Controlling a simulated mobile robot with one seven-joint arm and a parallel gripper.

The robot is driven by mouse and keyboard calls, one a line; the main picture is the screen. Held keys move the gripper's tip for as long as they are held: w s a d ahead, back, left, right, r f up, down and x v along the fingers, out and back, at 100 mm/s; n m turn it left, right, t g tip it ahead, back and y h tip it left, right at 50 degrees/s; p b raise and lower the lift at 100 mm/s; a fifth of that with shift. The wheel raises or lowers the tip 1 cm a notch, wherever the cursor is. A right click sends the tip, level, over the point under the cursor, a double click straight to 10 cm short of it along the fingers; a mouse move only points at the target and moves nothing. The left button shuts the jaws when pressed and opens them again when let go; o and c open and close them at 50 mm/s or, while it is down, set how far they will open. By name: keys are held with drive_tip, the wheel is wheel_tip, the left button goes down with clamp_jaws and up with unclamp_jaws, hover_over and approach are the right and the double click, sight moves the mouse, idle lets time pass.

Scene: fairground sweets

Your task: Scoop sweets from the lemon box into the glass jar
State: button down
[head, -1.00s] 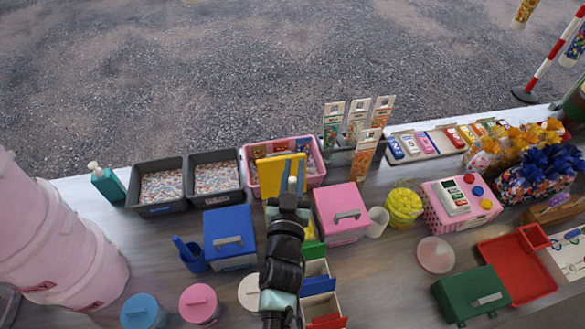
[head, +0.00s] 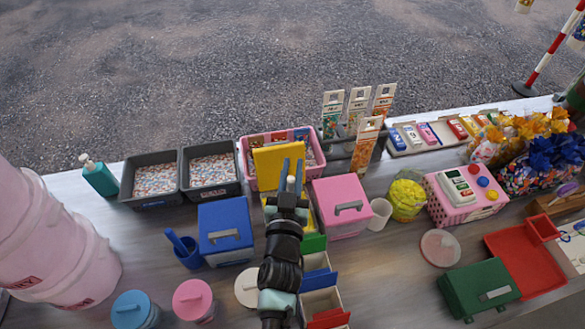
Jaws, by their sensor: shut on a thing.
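The lemon box (head: 268,214) is yellow and stands between the blue and pink boxes, mostly hidden behind my arm. Its yellow lid (head: 268,170) is up, close to upright, with its broad face towards me. My gripper (head: 291,172) is in front of this lid and shut on its handle, which the fingers mostly hide. The sweets inside the box cannot be seen. A clear round jar (head: 406,200) with yellow contents stands right of the pink box. A blue scoop (head: 176,241) leans in a blue cup (head: 193,257) at the left.
A blue box (head: 225,228) and a pink box (head: 341,205) flank the lemon box. A whitish cup (head: 380,213) stands by the jar. Grey trays (head: 153,178) and a pink basket (head: 319,170) line the back. Bare counter shows around the clear disc (head: 440,248).

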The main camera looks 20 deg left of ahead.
drive_tip(key=shift+f, duration=0.1)
idle(0.6)
drive_tip(key=shift+f+b, duration=2.1)
drive_tip(key=shift+b, duration=0.1)
wheel_tip(320, 180, up, 8)
drive_tip(key=p, duration=0.8)
drive_tip(key=shift+s, duration=0.15)
drive_tip(key=shift+d, duration=0.1)
